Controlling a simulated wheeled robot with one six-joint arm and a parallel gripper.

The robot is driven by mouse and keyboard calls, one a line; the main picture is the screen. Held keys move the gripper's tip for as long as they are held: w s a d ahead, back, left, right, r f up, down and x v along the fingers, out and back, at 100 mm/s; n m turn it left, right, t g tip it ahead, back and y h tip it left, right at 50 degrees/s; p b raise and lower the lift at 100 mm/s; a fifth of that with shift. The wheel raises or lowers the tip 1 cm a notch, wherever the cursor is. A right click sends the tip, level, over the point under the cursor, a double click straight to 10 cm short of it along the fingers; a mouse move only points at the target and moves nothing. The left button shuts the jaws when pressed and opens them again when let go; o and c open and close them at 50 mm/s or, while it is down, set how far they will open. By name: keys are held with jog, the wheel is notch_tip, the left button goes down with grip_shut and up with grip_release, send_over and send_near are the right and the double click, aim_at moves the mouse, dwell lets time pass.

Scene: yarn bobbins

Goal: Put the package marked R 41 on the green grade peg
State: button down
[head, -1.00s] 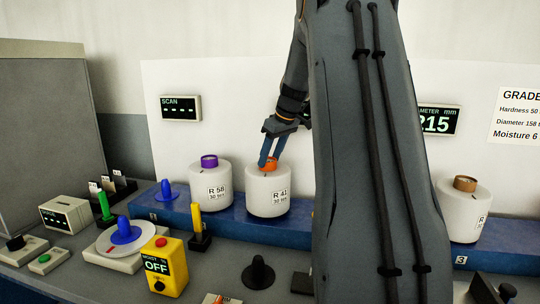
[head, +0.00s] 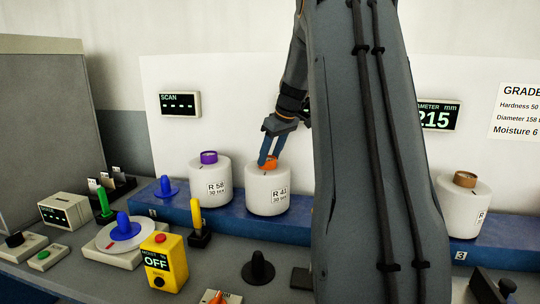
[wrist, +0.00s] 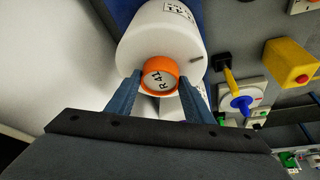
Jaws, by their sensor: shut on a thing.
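The package marked R 41 (head: 267,190) is a white yarn cylinder with an orange core, upright at the blue shelf. In the wrist view the package (wrist: 150,38) shows R 41 on the orange core's cap (wrist: 158,78). My gripper (head: 268,163) comes down from above, its two blue fingers on either side of the orange core, shut on it. I cannot tell whether the package is clear of the shelf. The green peg (head: 103,202) stands bare at the left of the bench.
The R 58 package (head: 210,184) with a purple core stands close left of R 41. A yellow peg (head: 196,214), a blue peg (head: 166,189), a yellow moisture box (head: 165,262) and a black peg (head: 258,268) are around. Another package (head: 463,208) stands right on the blue shelf (head: 300,232).

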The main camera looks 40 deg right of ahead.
jog(key=c, duration=0.8)
grip_release()
jog(key=shift+r, duration=0.1)
jog(key=shift+c, duration=0.2)
jog(key=shift+o, duration=0.2)
jog(key=shift+f, duration=0.2)
jog(key=b+v, duration=0.2)
jog(key=v, duration=0.6)
